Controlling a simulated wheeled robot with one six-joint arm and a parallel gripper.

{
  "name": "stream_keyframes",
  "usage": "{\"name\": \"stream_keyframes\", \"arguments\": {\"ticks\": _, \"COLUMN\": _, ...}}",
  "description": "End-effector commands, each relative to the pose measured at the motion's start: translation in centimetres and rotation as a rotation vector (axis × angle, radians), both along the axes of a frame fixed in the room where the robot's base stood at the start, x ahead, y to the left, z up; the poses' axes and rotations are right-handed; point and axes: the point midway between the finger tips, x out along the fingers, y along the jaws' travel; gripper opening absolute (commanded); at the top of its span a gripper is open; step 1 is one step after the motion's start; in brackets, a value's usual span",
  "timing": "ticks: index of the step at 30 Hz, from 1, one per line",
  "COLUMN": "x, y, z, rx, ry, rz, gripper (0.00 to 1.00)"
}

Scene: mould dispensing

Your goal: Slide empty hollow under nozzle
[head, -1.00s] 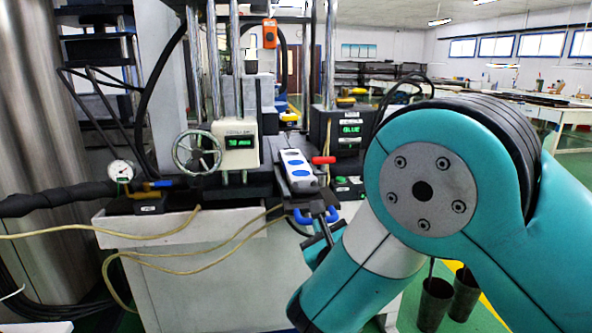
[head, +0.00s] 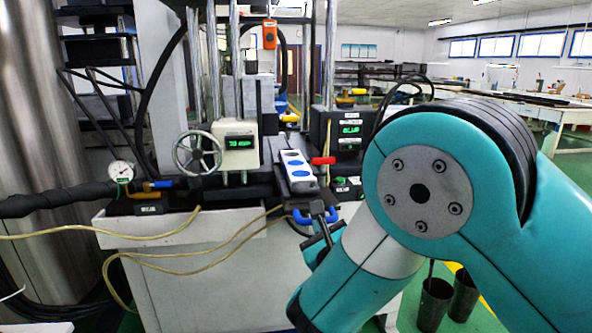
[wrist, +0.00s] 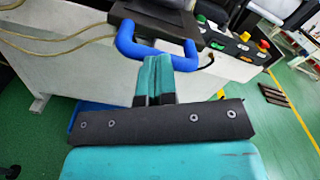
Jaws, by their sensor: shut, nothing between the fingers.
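The mould, a pale block with blue oval areas (head: 296,172) on its top, lies on a dark slide plate (head: 302,198) at the machine's front. Which hollows are empty, I cannot tell. A blue U-shaped handle (head: 297,217) sticks out from the plate's near end; in the wrist view it (wrist: 126,45) also shows. My gripper (wrist: 153,58) is shut and empty, its teal fingertips overlapping the handle's bar between its two arms. Whether they touch it is unclear. In the head view my gripper (head: 326,218) is at the handle. The nozzle cannot be made out.
A handwheel (head: 197,153) and a box with a green display (head: 240,143) stand left of the mould. A yellow hose (head: 190,262) hangs across the front.

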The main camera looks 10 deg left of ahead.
Motion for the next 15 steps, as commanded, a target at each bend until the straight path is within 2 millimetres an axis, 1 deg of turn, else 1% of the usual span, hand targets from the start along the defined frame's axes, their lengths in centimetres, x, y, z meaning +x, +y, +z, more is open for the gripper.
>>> {"name": "stream_keyframes", "arguments": {"ticks": 3, "x": 0.6, "y": 0.2, "z": 0.4, "rx": 0.001, "ry": 0.0, "rz": -0.001, "gripper": 0.0}}
{"name": "stream_keyframes", "arguments": {"ticks": 15, "x": 2.7, "y": 0.7, "z": 0.4, "rx": 0.001, "ry": 0.0, "rz": -0.001, "gripper": 0.0}}
